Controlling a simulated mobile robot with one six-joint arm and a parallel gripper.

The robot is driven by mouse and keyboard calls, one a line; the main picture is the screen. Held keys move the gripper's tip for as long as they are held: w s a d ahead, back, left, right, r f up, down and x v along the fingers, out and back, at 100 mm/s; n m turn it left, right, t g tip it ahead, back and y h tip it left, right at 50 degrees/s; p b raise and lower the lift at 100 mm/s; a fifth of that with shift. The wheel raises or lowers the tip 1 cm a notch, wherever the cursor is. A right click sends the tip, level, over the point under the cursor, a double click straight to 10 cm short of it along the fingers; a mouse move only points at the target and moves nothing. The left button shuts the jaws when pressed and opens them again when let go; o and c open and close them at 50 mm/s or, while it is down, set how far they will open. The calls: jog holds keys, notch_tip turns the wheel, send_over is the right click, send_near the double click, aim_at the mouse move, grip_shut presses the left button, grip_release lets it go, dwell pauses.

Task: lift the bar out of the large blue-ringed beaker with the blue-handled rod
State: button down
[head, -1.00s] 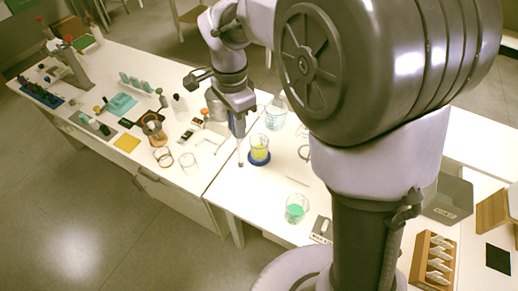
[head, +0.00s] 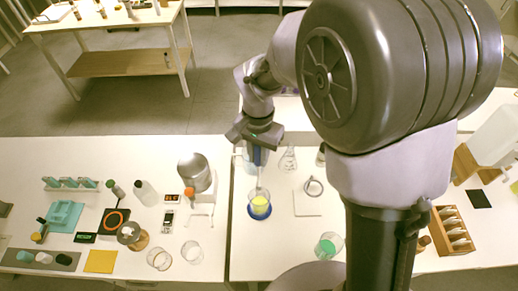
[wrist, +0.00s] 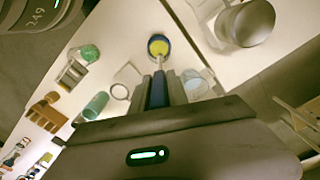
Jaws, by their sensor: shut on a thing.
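A glass beaker with yellow contents (head: 260,206) stands on a blue ring-like base (head: 259,212) on the white table. It also shows at the top of the wrist view (wrist: 158,46). I cannot make out a bar inside it. My gripper (head: 258,150) points down and is shut on the blue handle of a thin rod (wrist: 158,93). The rod's pale shaft runs down toward the yellow beaker, and its lower end overlaps the beaker in both views. I cannot tell whether the tip is inside it or above the rim.
A metal pot (head: 194,172) stands to the left. A conical flask (head: 288,160) is behind, and a ring stand (head: 313,187) is to the right. A beaker with green contents (head: 327,246) stands nearer. A wooden rack (head: 453,231) is far right. Two empty glass beakers are at front left.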

aim_at(260, 185)
jog(key=shift+s+d+f+b, duration=0.15)
jog(key=shift+d+f+b, duration=0.1)
jog(key=shift+f+b, duration=0.25)
notch_tip(260, 185, down, 12)
jog(key=b, duration=0.8)
jog(key=shift+r+b, duration=0.2)
jog(key=shift+b, duration=0.2)
jog(key=shift+r, duration=0.15)
jog(key=shift+r+p, duration=5.5)
jog(key=shift+r, duration=1.35)
